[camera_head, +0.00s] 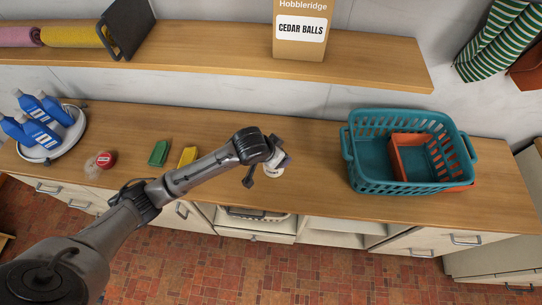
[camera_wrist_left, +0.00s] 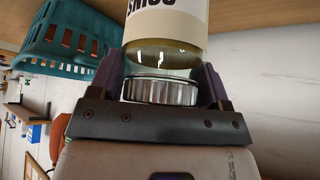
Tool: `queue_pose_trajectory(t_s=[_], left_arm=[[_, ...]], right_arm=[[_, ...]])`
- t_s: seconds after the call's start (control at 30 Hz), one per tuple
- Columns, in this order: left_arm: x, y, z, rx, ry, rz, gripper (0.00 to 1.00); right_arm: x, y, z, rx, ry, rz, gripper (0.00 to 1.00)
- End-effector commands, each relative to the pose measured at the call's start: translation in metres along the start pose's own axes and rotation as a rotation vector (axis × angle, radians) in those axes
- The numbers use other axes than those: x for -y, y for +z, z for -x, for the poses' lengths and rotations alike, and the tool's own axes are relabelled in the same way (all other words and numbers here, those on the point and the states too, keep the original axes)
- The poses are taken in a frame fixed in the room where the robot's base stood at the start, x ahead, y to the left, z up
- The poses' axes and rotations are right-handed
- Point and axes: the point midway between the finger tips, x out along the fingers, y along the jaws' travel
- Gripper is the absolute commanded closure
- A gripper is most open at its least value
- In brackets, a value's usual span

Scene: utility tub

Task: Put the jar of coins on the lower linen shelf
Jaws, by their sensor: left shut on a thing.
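The jar of coins (camera_head: 274,173) shows as a small pale shape at the end of my left arm, partly hidden by the hand, over the middle of the counter. In the left wrist view the jar (camera_wrist_left: 165,28) has a cream label with upside-down lettering, clear glass and a silver lid. My left gripper (camera_head: 268,166) is shut on it near the lid, with a finger on either side. Whether the jar touches the counter I cannot tell. A wooden wall shelf (camera_head: 200,45) with rolled linens runs above the counter. My right gripper is not in view.
A cedar balls box (camera_head: 301,28) and a dark upright divider (camera_head: 127,28) stand on the shelf; bare board lies between them. On the counter (camera_head: 310,195) are a teal basket (camera_head: 365,178), yellow and green blocks, a red-lidded item and a round tray with blue bottles.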

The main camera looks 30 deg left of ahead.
Motion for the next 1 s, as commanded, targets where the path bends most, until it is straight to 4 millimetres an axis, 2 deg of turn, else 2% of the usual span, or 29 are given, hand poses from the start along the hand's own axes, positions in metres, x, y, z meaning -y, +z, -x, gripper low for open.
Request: queue_pose_trajectory(t_s=[0.1, 0.23, 0.5, 0.7, 1.0], left_arm=[[0.004, -0.008, -0.001, -0.004, -0.018, 0.025, 0.74], [0.017, -0.004, -0.009, 0.000, -0.030, 0.040, 0.74], [0.070, 0.011, -0.037, 0.000, -0.031, 0.043, 0.74], [0.100, 0.019, -0.053, -0.002, -0.030, 0.042, 0.74], [0.118, 0.023, -0.062, -0.004, -0.027, 0.041, 0.74]], right_arm=[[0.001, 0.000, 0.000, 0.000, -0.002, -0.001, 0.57], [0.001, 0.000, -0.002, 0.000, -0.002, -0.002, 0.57], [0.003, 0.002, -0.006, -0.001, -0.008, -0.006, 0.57], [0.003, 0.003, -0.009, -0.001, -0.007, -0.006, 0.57], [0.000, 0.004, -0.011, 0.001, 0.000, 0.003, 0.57]])
